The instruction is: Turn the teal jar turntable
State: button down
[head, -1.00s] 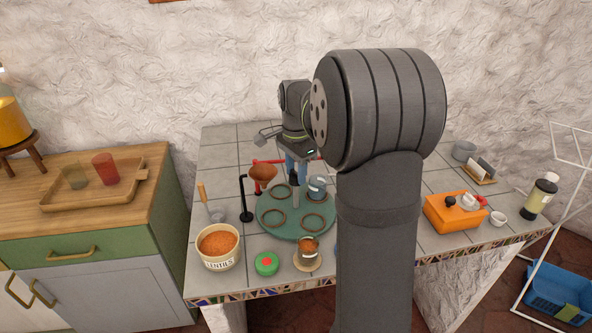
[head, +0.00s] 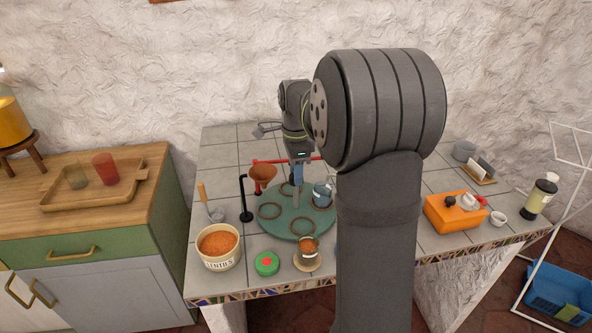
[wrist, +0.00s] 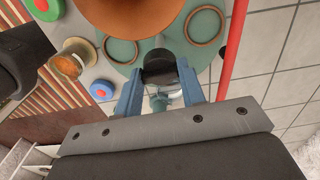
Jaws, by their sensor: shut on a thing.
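The teal turntable (head: 290,224) stands on the tiled counter, with several ring-shaped seats on its top. A clear blue-grey jar (head: 322,193) stands at its right side. My gripper (head: 297,182) is over the turntable's middle. In the wrist view, my gripper's blue fingers (wrist: 160,90) are on both sides of a dark upright handle (wrist: 158,64), shut on it. In the head view my gripper hides the handle's top. The teal top (wrist: 120,50) also shows below the fingers in the wrist view.
An orange-brown funnel (head: 262,173) hangs close over the turntable's back left, near a red bar (head: 270,161) and a black stand (head: 245,200). A lentil bowl (head: 218,247), a green-and-red lid (head: 267,263) and a filled jar (head: 308,246) stand in front. My arm hides part of the counter.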

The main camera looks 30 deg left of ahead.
jog(key=shift+r, duration=0.1)
dwell(0.3)
jog(key=c, duration=1.2)
grip_release()
notch_tip(320, 180, up, 17)
jog(key=shift+r, duration=0.2)
jog(key=shift+o, duration=0.4)
